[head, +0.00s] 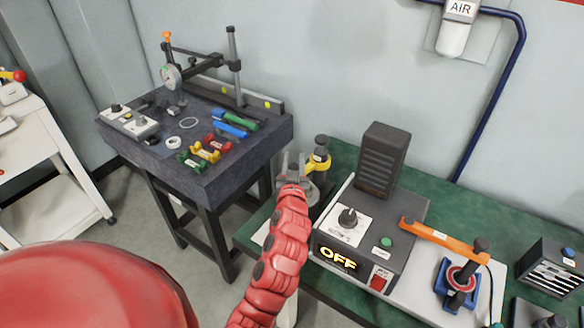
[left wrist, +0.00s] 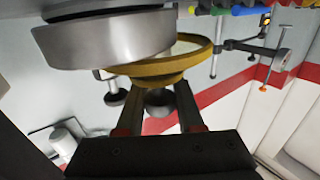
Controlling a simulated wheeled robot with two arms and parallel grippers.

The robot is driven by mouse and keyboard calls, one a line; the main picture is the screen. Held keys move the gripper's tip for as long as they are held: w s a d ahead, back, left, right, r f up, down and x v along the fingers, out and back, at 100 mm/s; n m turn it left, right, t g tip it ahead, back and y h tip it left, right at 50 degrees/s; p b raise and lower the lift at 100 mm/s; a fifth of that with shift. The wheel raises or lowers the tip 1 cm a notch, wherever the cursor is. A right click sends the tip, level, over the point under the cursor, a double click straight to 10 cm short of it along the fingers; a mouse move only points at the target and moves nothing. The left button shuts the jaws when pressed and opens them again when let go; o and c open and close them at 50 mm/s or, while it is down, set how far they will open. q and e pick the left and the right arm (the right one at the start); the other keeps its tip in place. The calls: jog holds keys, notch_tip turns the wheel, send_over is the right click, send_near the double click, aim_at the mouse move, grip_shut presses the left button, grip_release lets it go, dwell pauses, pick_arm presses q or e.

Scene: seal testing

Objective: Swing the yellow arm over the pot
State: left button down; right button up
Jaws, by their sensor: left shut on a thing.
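The yellow arm (head: 318,164) is at the left end of the green bench, beside a black post (head: 321,143). My left gripper (head: 292,168) is at its left side, shut. In the left wrist view, the yellow arm's round part (left wrist: 190,58) is just beyond the fingers of my left gripper (left wrist: 159,95). A dark rounded piece (left wrist: 160,103) shows between the fingers; whether it belongs to the yellow arm I cannot tell. A grey metal cylinder (left wrist: 105,42), seemingly the pot, overlaps the yellow part in that view. In the head view my gripper and arm partly hide the pot. My right gripper is not in view.
A grey control box (head: 338,259) reading OFF stands close to the right of my left arm. An orange lever (head: 444,237) on a blue fixture lies further right. A dark stone table (head: 225,180) with coloured pieces stands to the left, with a gap between it and the bench.

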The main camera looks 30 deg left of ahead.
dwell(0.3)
pick_arm(q)
jog(key=c, duration=0.6)
grip_release()
jog(key=shift+o, duration=0.2)
jog(key=p+v, duration=0.3)
jog(key=v, duration=1.4)
jog(key=shift+s, duration=0.2)
